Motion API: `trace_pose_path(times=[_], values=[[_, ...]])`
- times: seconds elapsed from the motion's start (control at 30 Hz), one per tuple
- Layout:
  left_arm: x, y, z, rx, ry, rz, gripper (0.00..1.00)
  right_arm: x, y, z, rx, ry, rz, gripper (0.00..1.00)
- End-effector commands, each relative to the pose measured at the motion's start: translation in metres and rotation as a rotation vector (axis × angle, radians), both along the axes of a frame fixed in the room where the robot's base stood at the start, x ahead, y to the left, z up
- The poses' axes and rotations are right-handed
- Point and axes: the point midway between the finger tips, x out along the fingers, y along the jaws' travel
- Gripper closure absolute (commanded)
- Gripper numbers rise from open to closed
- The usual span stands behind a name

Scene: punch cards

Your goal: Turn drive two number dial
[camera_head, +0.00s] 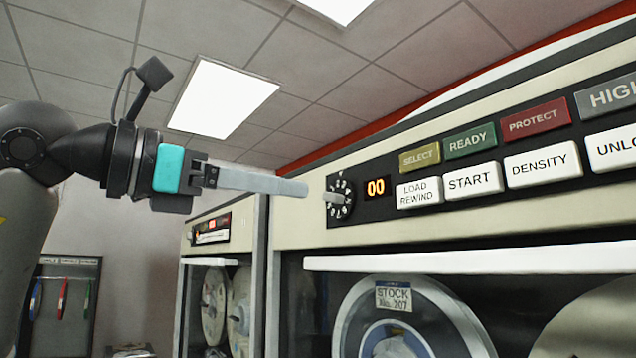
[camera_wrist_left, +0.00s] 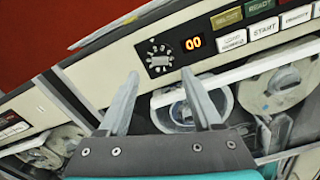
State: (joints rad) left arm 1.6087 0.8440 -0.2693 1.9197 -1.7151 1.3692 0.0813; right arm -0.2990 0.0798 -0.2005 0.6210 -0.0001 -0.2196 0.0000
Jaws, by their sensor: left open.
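The number dial (camera_head: 340,197) is a round black knob plate with white digits and a light pointer bar, at the left end of the drive's control panel. An orange display (camera_head: 376,188) beside it reads 00. In the left wrist view the dial (camera_wrist_left: 159,56) lies above and ahead of the fingertips, with the display (camera_wrist_left: 193,43) to its right. My left gripper (camera_head: 300,189) comes in from the left with its fingers just left of the dial, seemingly apart from it. In the left wrist view the gripper (camera_wrist_left: 160,80) is open and empty. My right gripper is not in view.
Labelled buttons such as START (camera_head: 473,181) and READY (camera_head: 470,142) sit right of the display. Below is a tape reel (camera_head: 412,300) behind a white-edged frame. Another drive (camera_head: 212,229) stands further left.

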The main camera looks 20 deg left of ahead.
Motion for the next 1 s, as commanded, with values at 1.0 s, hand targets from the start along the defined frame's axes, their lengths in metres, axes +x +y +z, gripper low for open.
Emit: trace_pose_path(times=[1.0], values=[[0.053,-0.041,0.000,-0.001,0.001,0.000,0.62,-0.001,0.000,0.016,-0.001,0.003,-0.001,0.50]])
